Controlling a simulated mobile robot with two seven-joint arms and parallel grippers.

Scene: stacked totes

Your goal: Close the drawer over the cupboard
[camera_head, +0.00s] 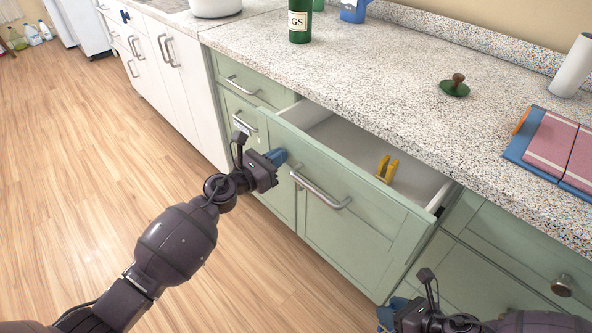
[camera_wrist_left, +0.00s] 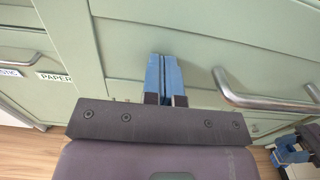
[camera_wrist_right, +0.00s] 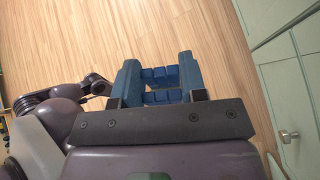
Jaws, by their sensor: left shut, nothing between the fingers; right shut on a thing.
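The green drawer (camera_head: 385,205) is pulled open below the counter, with its pale inside showing. A yellow object (camera_head: 387,168) lies in it. Its bar handle (camera_head: 322,189) is on the front, and also shows in the left wrist view (camera_wrist_left: 265,100). The green cupboard (camera_head: 345,245) is below. My left gripper (camera_head: 277,157) is shut and empty, its blue fingertips at the drawer front, left of the handle. I cannot tell whether they touch.
The speckled counter (camera_head: 400,85) overhangs the drawer. It holds a green bottle (camera_head: 300,22), a green lid with a brown knob (camera_head: 456,86) and a folded pink cloth (camera_head: 556,148). Closed white cupboards (camera_head: 185,80) stand at the left. The wooden floor (camera_head: 90,150) is clear there.

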